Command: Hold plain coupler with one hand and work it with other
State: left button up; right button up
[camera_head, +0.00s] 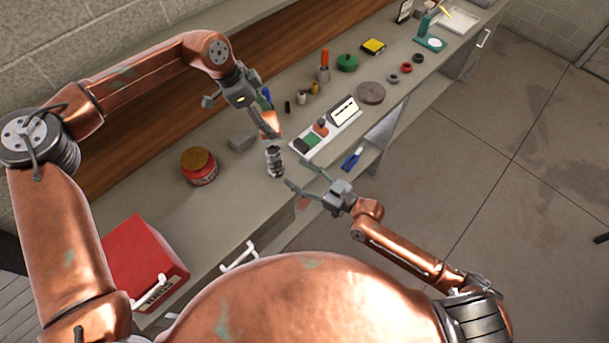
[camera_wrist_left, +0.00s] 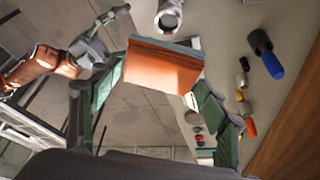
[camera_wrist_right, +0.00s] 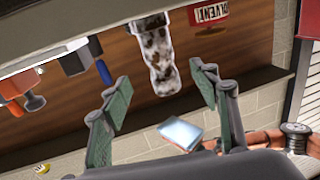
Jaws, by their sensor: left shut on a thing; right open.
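The plain coupler (camera_head: 274,161), a mottled silver cylinder, stands upright near the bench's front edge. It also shows at the top of the left wrist view (camera_wrist_left: 170,14) and beyond the right fingers in the right wrist view (camera_wrist_right: 155,60). My left gripper (camera_head: 267,118) is shut on an orange block with a grey edge (camera_wrist_left: 162,68), held above and behind the coupler, apart from it. My right gripper (camera_head: 296,173) is open and empty at the front edge. Its fingers point towards the coupler without visibly touching it.
A white tray (camera_head: 319,142) with small items lies right of the coupler. A red solvent tin (camera_head: 199,167) and a grey block (camera_head: 242,140) stand left. Several small parts and a round brown disc (camera_head: 370,93) lie farther right. A red box (camera_head: 140,262) is at the near left.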

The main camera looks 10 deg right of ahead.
aim_at(281, 163)
jog(key=x, duration=1)
jog(key=shift+w+a, duration=0.1)
jog(key=c, duration=1.5)
